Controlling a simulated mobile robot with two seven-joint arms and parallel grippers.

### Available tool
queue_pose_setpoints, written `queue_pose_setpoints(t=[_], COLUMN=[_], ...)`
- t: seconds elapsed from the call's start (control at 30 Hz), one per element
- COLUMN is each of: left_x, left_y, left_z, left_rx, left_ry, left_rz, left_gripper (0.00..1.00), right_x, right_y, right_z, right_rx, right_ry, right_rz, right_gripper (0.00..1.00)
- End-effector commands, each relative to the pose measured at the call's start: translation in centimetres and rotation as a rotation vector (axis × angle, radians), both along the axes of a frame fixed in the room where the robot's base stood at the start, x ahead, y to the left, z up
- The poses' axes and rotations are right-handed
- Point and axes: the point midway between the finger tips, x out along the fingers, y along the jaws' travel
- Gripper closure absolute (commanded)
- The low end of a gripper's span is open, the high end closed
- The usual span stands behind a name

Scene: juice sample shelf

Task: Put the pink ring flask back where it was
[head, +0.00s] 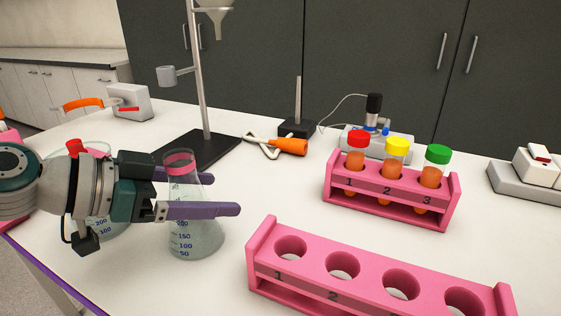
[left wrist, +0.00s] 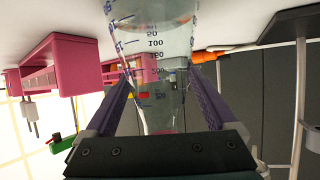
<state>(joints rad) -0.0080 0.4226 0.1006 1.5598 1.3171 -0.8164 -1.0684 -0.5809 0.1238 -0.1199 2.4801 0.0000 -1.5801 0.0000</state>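The pink ring flask (head: 193,236) is a clear conical flask with a pink band at its neck and blue volume marks. It stands upright on the white table at the left. My left gripper (head: 225,194) reaches around it from the left, one purple finger on the near side and one on the far side. The fingers look wide apart; I cannot tell if they touch the glass. In the left wrist view the flask (left wrist: 155,50) appears upside down between the fingers. My right gripper is not in view.
Another flask (head: 108,228) is partly hidden behind my left gripper. A dark stand base (head: 222,152) is behind the pink ring flask. An empty pink rack (head: 262,243) is front right; a pink rack with capped tubes (head: 393,197) is behind it. Table between is clear.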

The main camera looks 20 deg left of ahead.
Motion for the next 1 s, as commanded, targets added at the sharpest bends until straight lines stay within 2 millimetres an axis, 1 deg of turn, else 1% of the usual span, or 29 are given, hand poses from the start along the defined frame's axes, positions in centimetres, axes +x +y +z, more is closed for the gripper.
queue_pose_setpoints(t=[0.17,0.3,0.37,0.6,0.73,0.9,1.0], left_x=[0.0,-0.1,-0.8,-4.8,-6.7,-8.4,-8.9], left_y=[0.0,0.1,0.6,3.2,4.5,5.6,5.9], left_z=[0.0,0.5,0.6,2.8,4.0,5.1,5.4], left_rx=[0.0,0.001,0.003,0.006,0.004,0.0,0.0], left_ry=[0.0,0.001,0.001,0.003,0.004,0.002,0.001], left_rz=[0.0,0.0,0.001,-0.001,0.0,0.0,-0.001], left_gripper=[0.1,0.1,0.1,0.1,0.1,0.1,0.1], right_x=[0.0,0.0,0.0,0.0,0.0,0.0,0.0], right_y=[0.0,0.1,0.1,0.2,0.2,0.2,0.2], right_z=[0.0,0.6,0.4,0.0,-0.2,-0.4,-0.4], right_rx=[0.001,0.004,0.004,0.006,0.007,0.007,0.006], right_ry=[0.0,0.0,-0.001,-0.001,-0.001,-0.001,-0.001], right_rz=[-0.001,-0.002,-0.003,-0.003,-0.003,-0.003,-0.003], right_gripper=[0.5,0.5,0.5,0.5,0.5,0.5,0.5])
